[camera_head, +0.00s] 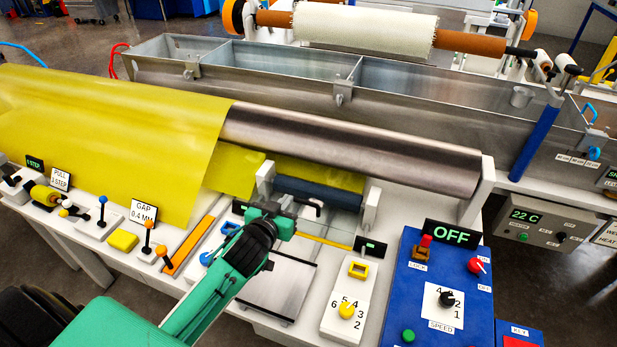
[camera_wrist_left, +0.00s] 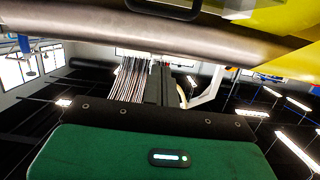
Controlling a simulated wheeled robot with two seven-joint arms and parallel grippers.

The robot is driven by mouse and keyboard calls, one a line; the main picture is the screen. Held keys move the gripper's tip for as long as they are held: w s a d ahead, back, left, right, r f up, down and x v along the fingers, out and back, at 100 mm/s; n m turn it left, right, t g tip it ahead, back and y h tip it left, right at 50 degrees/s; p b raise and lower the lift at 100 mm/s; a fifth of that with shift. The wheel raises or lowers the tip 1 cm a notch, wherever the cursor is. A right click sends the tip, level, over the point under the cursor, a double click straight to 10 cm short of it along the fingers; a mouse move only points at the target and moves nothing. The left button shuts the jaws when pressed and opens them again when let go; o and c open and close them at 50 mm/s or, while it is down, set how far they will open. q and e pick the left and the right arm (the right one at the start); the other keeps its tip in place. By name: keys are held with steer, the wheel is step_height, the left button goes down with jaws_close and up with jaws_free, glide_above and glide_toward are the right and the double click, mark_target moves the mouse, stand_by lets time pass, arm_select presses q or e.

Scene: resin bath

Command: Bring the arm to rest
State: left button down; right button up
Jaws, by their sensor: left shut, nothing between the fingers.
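My left arm (camera_head: 209,288), green with a black wrist, reaches in from the lower left in the head view. Its gripper (camera_head: 310,206) is shut and empty. It appears in front of the small blue roller (camera_head: 318,193) below the large metal roller (camera_head: 350,146); I cannot tell whether it touches anything. In the left wrist view, the metal roller (camera_wrist_left: 120,37) crosses the top, with yellow sheet (camera_wrist_left: 290,62) at the right. My right gripper is not in view.
Yellow sheet (camera_head: 100,130) covers the left side. A blue control box (camera_head: 400,290) with an OFF display (camera_head: 450,233) stands at the right. Small levers (camera_head: 102,209) and a yellow knob (camera_head: 346,310) line the front. A metal trough (camera_head: 270,62) lies behind.

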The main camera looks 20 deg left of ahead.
arm_select(q)
steer(key=s+d+f+m+g, duration=0.15)
steer(key=s+f+g, duration=0.25)
steer(key=s, duration=0.5)
steer(key=s+d+f+g+h, duration=0.1)
steer(key=s+d+f+g, duration=0.25)
steer(key=s, duration=0.65)
steer(key=s+d+f+m+g, duration=0.1)
steer(key=s+f+g, duration=0.3)
steer(key=s, duration=0.5)
step_height(320, 180, down, 31)
steer(key=s+g, duration=0.1)
steer(key=g, duration=0.1)
steer(key=s+a+f, duration=0.3)
steer(key=s+f, duration=1.6)
steer(key=shift+s+f+g, duration=0.15)
steer(key=shift+f+g, duration=0.2)
steer(key=shift+g, duration=0.1)
steer(key=shift+m, duration=0.25)
